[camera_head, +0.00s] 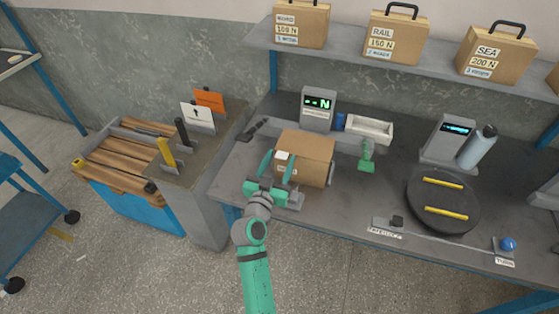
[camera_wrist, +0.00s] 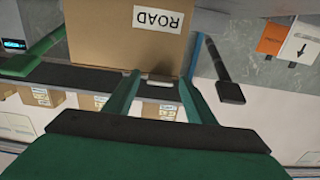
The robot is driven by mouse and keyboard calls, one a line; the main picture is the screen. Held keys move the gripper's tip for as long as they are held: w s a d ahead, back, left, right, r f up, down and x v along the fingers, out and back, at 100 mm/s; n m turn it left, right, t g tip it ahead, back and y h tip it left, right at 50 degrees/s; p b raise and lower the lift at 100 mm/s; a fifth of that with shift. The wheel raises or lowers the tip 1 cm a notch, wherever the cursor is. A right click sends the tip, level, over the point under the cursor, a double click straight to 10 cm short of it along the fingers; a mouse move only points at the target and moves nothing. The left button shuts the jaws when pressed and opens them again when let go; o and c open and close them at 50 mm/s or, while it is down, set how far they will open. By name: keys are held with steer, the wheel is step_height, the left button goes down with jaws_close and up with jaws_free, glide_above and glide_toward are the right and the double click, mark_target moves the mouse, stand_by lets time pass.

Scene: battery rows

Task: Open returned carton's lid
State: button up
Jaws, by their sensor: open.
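The brown cardboard carton (camera_head: 312,146) stands on the grey bench, left of its middle. Its top looks flat and closed in the head view. A white label is on the side facing my arm; in the wrist view the carton (camera_wrist: 95,30) shows the label "ROAD" upside down. My gripper (camera_head: 277,164) is open at the carton's near left side, its two green fingers apart and holding nothing visible. In the wrist view the fingertips (camera_wrist: 160,77) lie at the edge of the carton face; contact cannot be told.
A display box (camera_head: 318,108), a white tray (camera_head: 368,129) and a green tool (camera_head: 367,157) stand behind and right of the carton. A round black turntable (camera_head: 442,202) with yellow bars is farther right. Handled cartons sit on the shelf (camera_head: 345,62) above. A wood-filled blue bin (camera_head: 135,200) is left.

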jaws_close()
steer(key=shift+r, duration=0.1)
